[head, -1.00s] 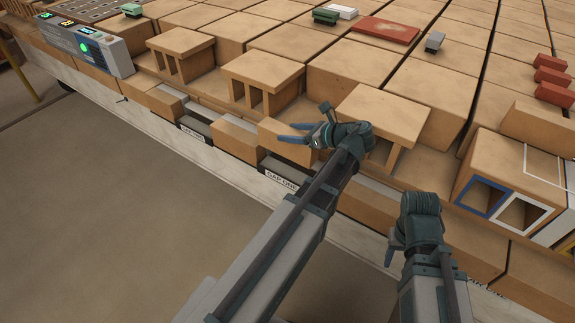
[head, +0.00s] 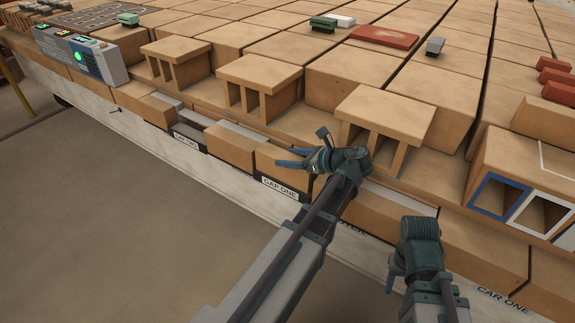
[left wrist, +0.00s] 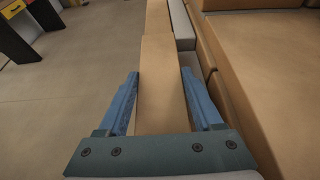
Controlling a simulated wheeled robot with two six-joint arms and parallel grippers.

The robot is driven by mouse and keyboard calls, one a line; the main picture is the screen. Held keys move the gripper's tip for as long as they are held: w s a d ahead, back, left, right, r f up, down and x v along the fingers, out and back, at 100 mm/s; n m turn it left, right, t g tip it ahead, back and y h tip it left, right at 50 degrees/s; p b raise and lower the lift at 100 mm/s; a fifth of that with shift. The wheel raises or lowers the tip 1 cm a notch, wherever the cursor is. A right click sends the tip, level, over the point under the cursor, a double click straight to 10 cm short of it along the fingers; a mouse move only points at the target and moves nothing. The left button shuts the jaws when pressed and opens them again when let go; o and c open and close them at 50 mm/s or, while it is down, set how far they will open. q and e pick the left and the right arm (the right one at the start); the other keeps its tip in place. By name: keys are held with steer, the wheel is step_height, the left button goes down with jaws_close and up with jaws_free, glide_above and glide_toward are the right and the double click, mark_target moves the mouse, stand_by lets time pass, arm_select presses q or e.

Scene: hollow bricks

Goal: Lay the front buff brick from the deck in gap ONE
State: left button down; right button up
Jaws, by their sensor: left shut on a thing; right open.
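My left gripper (head: 290,158) is shut on a buff brick (head: 283,172) at the front wall, right above the GAP ONE label (head: 280,188). The brick lies lengthwise along the row, close to the buff brick on its left (head: 230,150). In the left wrist view the held brick (left wrist: 160,85) is between the blue fingers (left wrist: 160,105), in line with another buff brick (left wrist: 157,18). Whether its underside rests on the bed is hidden. My right gripper (head: 392,274) is open and empty in front of the wall at the lower right.
Slotted hollow bricks (head: 260,72) stand behind the row. Another gap with a GAP TWO label (head: 187,139) is further left. A grey panel with lit displays (head: 82,55) stands at the far left. Blue and white framed openings (head: 492,196) are at the right. The floor in front is clear.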

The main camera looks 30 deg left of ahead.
arm_select(q)
steer(key=shift+f, duration=0.45)
arm_select(e)
steer(key=shift+f, duration=0.45)
arm_select(q)
steer(key=shift+f, duration=0.15)
steer(key=shift+c, duration=0.2)
jaws_free()
steer(key=shift+d+r, duration=0.15)
steer(key=shift+r, duration=0.3)
steer(key=p+v, duration=0.4)
steer(key=v, duration=0.6)
steer(key=shift+d+r, duration=0.1)
steer(key=shift+d, duration=0.1)
steer(key=shift+s+d+r+p, duration=0.1)
steer(key=shift+d+p, duration=0.25)
steer(key=shift+d, duration=0.25)
arm_select(e)
steer(key=shift+r, duration=2.4)
